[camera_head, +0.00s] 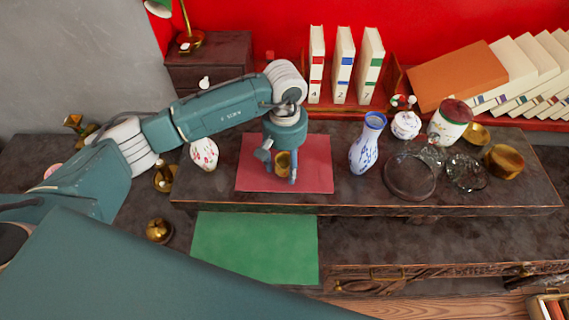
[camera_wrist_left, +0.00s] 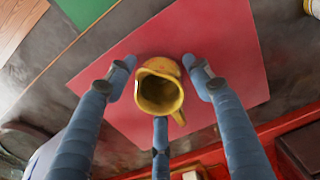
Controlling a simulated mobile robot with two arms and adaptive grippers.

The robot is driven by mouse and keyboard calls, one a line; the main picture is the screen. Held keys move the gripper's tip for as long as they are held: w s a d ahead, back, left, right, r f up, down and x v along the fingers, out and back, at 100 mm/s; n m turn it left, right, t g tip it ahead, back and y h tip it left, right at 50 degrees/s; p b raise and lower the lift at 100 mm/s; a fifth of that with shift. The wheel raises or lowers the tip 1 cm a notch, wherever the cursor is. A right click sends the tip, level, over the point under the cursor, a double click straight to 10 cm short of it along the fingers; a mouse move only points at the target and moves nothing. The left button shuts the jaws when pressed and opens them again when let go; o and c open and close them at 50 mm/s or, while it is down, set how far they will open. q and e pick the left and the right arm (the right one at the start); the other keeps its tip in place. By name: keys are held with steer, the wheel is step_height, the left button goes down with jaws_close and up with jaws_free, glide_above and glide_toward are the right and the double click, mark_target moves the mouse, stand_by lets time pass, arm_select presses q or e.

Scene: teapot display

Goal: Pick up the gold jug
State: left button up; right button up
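The gold jug (camera_head: 282,163) stands on the red mat (camera_head: 310,152) on the raised dark shelf. In the left wrist view the jug (camera_wrist_left: 160,92) is seen from above, with its mouth facing the camera and its handle at the lower right. My left gripper (camera_head: 281,170) points down over the jug, partly hiding it in the head view. In the left wrist view its three fingers (camera_wrist_left: 158,82) are spread around the jug, with gaps visible at both sides. Whether the lower finger touches the jug cannot be told. My right gripper is in neither view.
A blue-and-white vase (camera_head: 366,145) stands right of the red mat, and a white floral vase (camera_head: 204,154) stands left of it. Glass dishes (camera_head: 410,176) and a brass pot (camera_head: 503,161) are farther right. A green mat (camera_head: 255,247) lies bare below the shelf edge.

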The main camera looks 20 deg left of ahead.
arm_select(q)
steer(key=c, duration=0.7)
steer(key=shift+c, duration=0.2)
steer(key=shift+r, duration=0.15)
